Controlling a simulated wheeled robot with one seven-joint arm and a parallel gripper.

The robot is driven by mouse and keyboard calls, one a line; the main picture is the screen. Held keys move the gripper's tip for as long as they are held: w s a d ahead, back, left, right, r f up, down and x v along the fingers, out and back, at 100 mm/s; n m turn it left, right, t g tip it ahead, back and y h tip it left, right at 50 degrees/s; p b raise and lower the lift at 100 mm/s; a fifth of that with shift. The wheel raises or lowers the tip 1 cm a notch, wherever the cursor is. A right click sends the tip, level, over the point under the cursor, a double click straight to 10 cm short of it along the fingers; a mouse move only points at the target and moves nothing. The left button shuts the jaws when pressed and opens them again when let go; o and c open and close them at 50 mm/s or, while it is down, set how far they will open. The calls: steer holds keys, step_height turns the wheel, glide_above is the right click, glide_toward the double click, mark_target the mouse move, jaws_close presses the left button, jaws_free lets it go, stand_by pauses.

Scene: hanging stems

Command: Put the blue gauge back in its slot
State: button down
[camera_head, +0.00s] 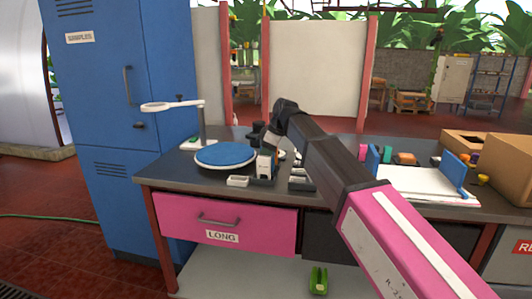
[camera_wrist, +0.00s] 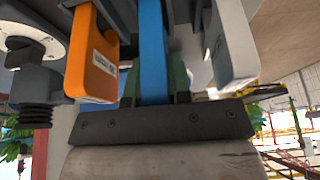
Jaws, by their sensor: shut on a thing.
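In the wrist view the blue gauge (camera_wrist: 152,50) shows as an upright blue strip in the middle. My gripper (camera_wrist: 154,78) is shut on it, with a narrow greenish finger on each side. An orange piece with a small label (camera_wrist: 92,55) is close on the left and a pale grey piece (camera_wrist: 233,45) close on the right. I cannot tell whether they touch the gauge. In the head view my gripper (camera_head: 265,135) is over the bench, behind a small white block (camera_head: 264,165). The gauge is not clear there, and its slot cannot be made out.
A round blue disc (camera_head: 226,155) and a magnifier lamp (camera_head: 172,105) stand left of my gripper. Small pale trays (camera_head: 238,181) lie near the bench's front edge. A white board with blue uprights (camera_head: 425,184) and cardboard boxes (camera_head: 510,165) are at the right.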

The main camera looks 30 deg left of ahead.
steer(key=shift+f, duration=0.55)
steer(key=c, duration=1)
jaws_free()
steer(key=shift+o, duration=0.2)
steer(key=v, duration=1)
steer(key=shift+r, duration=0.4)
